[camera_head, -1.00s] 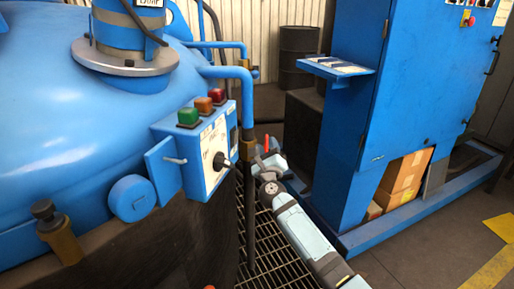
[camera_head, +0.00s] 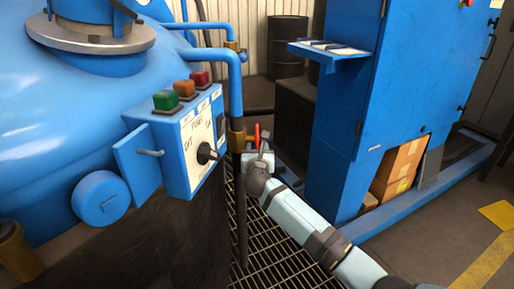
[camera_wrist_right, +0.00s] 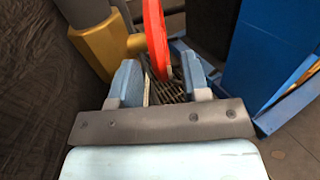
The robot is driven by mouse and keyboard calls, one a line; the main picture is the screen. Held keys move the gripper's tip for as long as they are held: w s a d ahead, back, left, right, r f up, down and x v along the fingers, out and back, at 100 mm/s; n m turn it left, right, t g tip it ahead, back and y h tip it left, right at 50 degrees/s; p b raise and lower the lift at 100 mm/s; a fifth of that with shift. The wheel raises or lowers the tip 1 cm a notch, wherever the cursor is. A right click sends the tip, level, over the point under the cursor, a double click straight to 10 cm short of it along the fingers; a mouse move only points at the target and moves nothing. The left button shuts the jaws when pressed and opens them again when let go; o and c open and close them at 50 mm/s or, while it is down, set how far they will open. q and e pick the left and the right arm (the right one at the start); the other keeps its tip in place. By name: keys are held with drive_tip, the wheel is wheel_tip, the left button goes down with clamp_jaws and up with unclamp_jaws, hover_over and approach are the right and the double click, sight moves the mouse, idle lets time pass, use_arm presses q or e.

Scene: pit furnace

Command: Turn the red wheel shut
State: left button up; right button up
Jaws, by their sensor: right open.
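The red wheel (camera_head: 257,135) is seen nearly edge-on beside a brass valve fitting (camera_head: 237,138) on the blue pipe, just right of the control box. In the right wrist view the red wheel (camera_wrist_right: 156,40) stands upright beyond my fingers, with the brass fitting (camera_wrist_right: 98,48) to its left. My right gripper (camera_head: 262,153) is at the wheel, and in the right wrist view the right gripper (camera_wrist_right: 160,78) is open. The wheel's lower edge reaches down between the two fingertips. I cannot tell whether either finger touches it. My left gripper is out of view.
A blue control box (camera_head: 190,140) with a knob and three coloured buttons is close on the left, on a large blue tank (camera_head: 60,110). A blue cabinet (camera_head: 400,80) with a shelf (camera_head: 330,52) stands to the right. Grating (camera_head: 275,245) lies below.

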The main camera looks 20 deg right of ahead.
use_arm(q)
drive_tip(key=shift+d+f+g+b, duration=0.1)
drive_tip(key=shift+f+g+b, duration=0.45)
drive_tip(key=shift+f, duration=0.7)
use_arm(e)
drive_tip(key=shift+x, duration=2.2)
drive_tip(key=shift+c, duration=0.2)
clamp_jaws()
